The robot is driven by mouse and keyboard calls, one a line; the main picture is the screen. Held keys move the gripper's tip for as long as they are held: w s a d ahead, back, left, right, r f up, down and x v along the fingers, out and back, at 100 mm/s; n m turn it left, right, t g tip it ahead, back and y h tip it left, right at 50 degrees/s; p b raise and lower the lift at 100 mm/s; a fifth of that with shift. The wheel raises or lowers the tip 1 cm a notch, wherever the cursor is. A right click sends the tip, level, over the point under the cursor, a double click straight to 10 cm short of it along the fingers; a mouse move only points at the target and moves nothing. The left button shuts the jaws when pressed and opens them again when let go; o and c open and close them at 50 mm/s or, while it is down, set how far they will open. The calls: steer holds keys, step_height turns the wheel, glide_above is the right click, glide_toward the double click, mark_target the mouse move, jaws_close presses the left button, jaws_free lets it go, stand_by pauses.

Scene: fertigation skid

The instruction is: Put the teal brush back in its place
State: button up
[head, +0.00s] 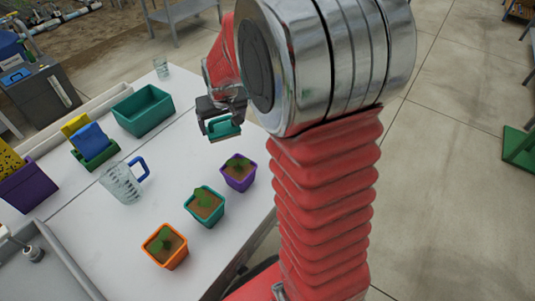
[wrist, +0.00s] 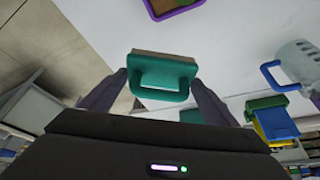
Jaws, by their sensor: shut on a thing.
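The teal brush (head: 223,127) hangs in my gripper (head: 221,114), in the air over the right part of the white table. In the wrist view the teal brush (wrist: 162,78) sits between the two dark fingers of my gripper (wrist: 160,88), with its looped handle facing the camera and a tan edge on its far side. The gripper is shut on it. A green holder (head: 98,158) on the table has a blue and a yellow piece standing in it; it also shows in the wrist view (wrist: 266,102). I cannot tell which spot is the brush's place.
A teal bin (head: 143,112) stands at the back. A clear jug (head: 121,184) with a blue handle stands near the middle. Purple (head: 238,175), teal (head: 205,210) and orange (head: 164,248) plant pots line the near side. A purple bin (head: 27,190) is at left, a glass (head: 161,67) at back.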

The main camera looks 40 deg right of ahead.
steer(key=s+d+f+m, duration=0.1)
steer(key=s+d, duration=0.1)
steer(key=d, duration=0.4)
steer(key=s+d+f+m+h, duration=0.1)
steer(key=s+d, duration=0.2)
steer(key=d, duration=0.3)
steer(key=shift+s+d+f+m, duration=0.2)
steer(key=shift+s+d+m, duration=0.15)
steer(key=shift+m, duration=0.05)
steer(key=shift+f, duration=3.1)
steer(key=shift+f, duration=1.9)
steer(key=o, duration=1)
